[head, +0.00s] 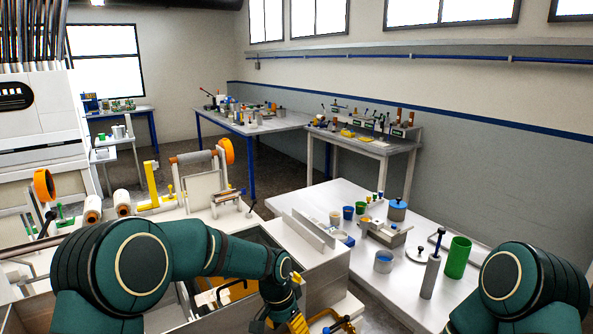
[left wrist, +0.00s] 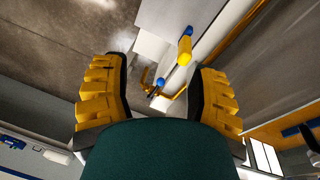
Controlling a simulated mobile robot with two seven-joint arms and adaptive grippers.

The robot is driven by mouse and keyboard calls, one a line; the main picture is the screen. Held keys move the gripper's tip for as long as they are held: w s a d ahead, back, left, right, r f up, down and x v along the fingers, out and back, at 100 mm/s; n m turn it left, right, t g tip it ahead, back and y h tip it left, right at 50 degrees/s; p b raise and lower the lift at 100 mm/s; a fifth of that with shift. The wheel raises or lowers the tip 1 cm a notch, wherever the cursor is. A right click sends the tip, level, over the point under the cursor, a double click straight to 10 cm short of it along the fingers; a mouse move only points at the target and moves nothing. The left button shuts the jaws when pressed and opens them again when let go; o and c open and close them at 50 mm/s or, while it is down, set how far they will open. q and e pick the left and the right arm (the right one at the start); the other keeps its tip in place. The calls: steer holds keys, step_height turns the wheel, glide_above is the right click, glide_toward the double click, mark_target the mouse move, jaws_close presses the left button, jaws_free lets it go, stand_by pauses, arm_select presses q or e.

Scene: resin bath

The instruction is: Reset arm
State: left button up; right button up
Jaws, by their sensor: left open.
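My left arm reaches in from the left in the head view and bends down over the steel bath (head: 322,272). My left gripper (head: 290,322) is at the bottom edge of that view, partly cut off. In the left wrist view the left gripper (left wrist: 165,72) has its two yellow ribbed fingers wide apart with nothing between them. A yellow-ended handle with blue parts (left wrist: 184,50) shows beyond the fingertips, apart from them. A yellow frame (head: 228,292) is inside the bath, partly behind my arm. My right arm shows at the lower right, but its gripper is out of view.
A white table (head: 340,195) right of the bath holds a green cup (head: 456,258), a blue-rimmed cup (head: 384,262), a grey cylinder (head: 430,276) and small pots. An orange-wheeled roller machine (head: 195,157) stands behind the bath. Farther benches line the back wall.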

arm_select(q)
steer(key=s+a+f+n+t+h, duration=0.1)
steer(key=s+a+f+n, duration=0.35)
steer(key=s+f, duration=0.5)
steer(key=s+a+f+n+t+h, duration=0.1)
steer(key=s+a+f+n, duration=0.45)
steer(key=s, duration=0.65)
steer(key=s+b+x, duration=0.1)
steer(key=b+x, duration=0.5)
steer(key=x, duration=0.2)
steer(key=shift+s+a+f, duration=0.25)
steer(key=shift+s+a, duration=0.05)
steer(key=shift+a, duration=0.1)
arm_select(e)
step_height(320, 180, down, 6)
steer(key=s, duration=0.1)
steer(key=shift+s+a+f, duration=0.15)
steer(key=shift+f, duration=0.1)
